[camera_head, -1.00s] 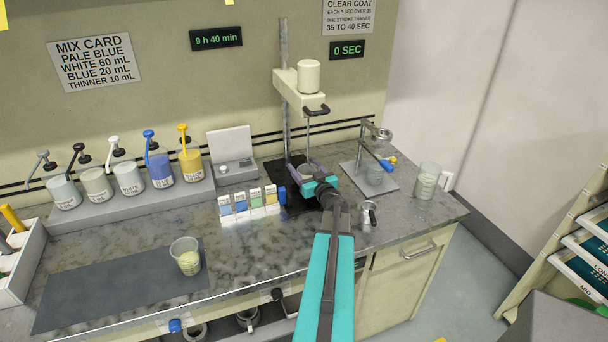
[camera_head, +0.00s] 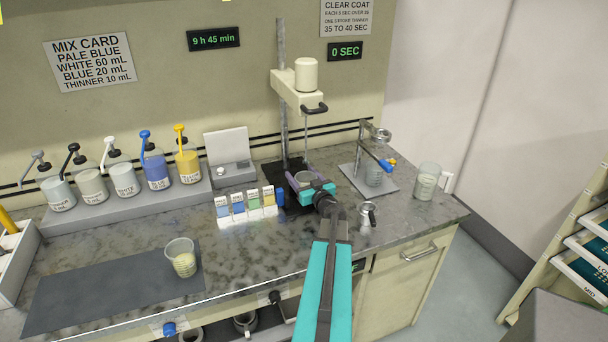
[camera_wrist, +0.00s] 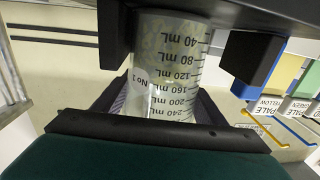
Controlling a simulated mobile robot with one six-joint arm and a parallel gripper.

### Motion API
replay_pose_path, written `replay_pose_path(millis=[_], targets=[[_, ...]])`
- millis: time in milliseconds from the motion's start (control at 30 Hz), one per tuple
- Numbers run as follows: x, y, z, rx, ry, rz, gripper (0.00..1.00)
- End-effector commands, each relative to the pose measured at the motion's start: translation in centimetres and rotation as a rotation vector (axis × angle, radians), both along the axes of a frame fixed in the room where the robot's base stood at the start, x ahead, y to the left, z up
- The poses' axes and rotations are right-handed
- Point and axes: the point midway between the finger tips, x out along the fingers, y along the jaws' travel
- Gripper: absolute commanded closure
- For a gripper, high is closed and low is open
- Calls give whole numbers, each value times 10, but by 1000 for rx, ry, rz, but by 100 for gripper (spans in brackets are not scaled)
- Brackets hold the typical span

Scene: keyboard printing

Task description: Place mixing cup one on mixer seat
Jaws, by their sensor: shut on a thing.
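Mixing cup one (camera_wrist: 165,70), clear with mL marks and a "No 1" label, is between the jaws of my gripper in the wrist view. In the head view, my gripper (camera_head: 306,191) is shut around the cup (camera_head: 304,177) under the mixer's stirring rod. The mixer (camera_head: 298,92) has a cream head on a metal post. Its dark base (camera_head: 274,171) lies under and behind the gripper. The gripper hides the cup's lower part and the seat, so I cannot tell whether the cup touches the seat.
Several sample cards (camera_head: 245,205) stand close left of the gripper. Another cup (camera_head: 182,258) stands on the dark mat (camera_head: 90,295). The counter's front middle is clear.

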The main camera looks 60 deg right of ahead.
Motion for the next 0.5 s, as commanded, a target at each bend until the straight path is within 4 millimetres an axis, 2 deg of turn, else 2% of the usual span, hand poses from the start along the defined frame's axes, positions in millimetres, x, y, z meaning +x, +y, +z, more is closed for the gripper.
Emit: replay_pose_path(millis=[500], targets=[[-2,0,-16,8,7,-4,64]])
